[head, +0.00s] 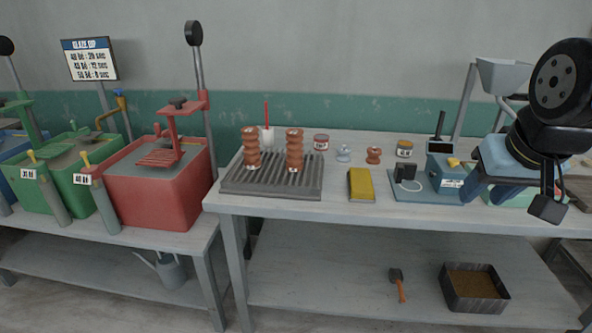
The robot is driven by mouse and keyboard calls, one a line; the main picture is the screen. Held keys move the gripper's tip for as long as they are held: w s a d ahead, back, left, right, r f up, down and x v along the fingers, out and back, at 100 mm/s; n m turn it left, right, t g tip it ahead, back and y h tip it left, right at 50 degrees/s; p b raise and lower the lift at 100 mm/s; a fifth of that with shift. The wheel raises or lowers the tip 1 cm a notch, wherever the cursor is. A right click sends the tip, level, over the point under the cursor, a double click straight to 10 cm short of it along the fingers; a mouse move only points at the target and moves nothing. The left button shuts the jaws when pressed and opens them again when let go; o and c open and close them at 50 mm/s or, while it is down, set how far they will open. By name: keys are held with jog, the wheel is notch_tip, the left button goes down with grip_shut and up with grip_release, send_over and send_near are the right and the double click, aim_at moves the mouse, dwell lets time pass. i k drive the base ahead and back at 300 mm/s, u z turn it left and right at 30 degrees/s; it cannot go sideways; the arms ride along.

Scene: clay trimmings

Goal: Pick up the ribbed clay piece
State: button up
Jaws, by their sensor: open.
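Two tall reddish-brown ribbed clay pieces stand upright on a dark grey grooved board (272,190) on the table, one at the left (251,150) and one at the right (294,152). A much smaller brown piece with a waisted, ridged shape (374,155) stands farther right at the back.
A yellow block (361,184), a small pale blue-grey piece (344,153), jars (321,142) (404,148) and a blue device (446,173) share the table. Red (150,200) and green (55,185) tubs stand left. The table's front strip left of the yellow block is clear.

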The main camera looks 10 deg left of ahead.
aim_at(252, 157)
jog(key=u, duration=0.95)
jog(key=k, duration=0.55)
jog(key=u, duration=0.1)
jog(key=i, duration=0.45)
